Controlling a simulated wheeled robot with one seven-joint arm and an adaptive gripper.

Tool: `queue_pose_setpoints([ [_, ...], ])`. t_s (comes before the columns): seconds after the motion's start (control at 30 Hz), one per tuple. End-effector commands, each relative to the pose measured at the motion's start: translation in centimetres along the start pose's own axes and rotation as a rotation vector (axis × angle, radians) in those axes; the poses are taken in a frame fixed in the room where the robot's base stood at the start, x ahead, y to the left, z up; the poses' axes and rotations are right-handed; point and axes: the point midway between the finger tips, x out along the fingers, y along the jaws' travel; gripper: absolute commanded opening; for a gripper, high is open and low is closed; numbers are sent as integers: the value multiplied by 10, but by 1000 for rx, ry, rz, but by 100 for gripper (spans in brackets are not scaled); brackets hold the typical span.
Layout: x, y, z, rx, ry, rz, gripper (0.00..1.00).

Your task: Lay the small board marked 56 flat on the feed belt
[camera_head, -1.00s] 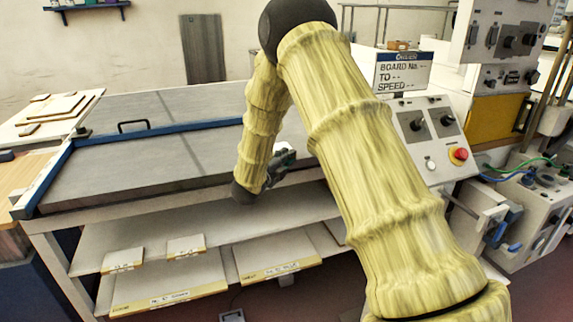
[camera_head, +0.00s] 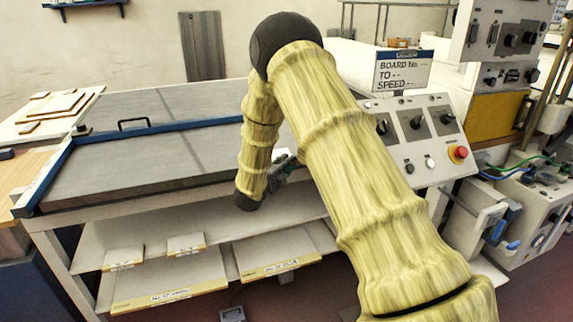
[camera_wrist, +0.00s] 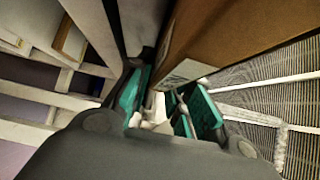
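The feed belt (camera_head: 120,172) is the long grey surface with a blue rail, left of my arm. Two small boards, one at the left (camera_head: 122,257) and one beside it (camera_head: 186,244), lie on the shelf below; their labels are too small to read, so I cannot tell which is 56. My gripper (camera_head: 281,168) is at the belt's right front, partly hidden by my arm. In the wrist view its teal fingertips (camera_wrist: 166,103) stand apart with no board clearly between them. A brown panel (camera_wrist: 235,35) with a white label lies just beyond them.
A side table (camera_head: 20,150) at the left holds several more boards. A control panel (camera_head: 425,140) with a red button and a sign (camera_head: 402,70) stand right of my arm.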

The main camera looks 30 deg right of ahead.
Motion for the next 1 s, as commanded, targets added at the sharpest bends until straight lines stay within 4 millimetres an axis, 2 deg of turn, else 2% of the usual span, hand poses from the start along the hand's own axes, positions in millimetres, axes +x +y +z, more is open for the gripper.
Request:
queue_pose_setpoints([
  [0.47,0,-5,0,0,0,-1,37],
  [0.67,-28,-1,0,-1,-2,1,37],
  [1.0,-89,-2,1,0,-2,0,37],
])
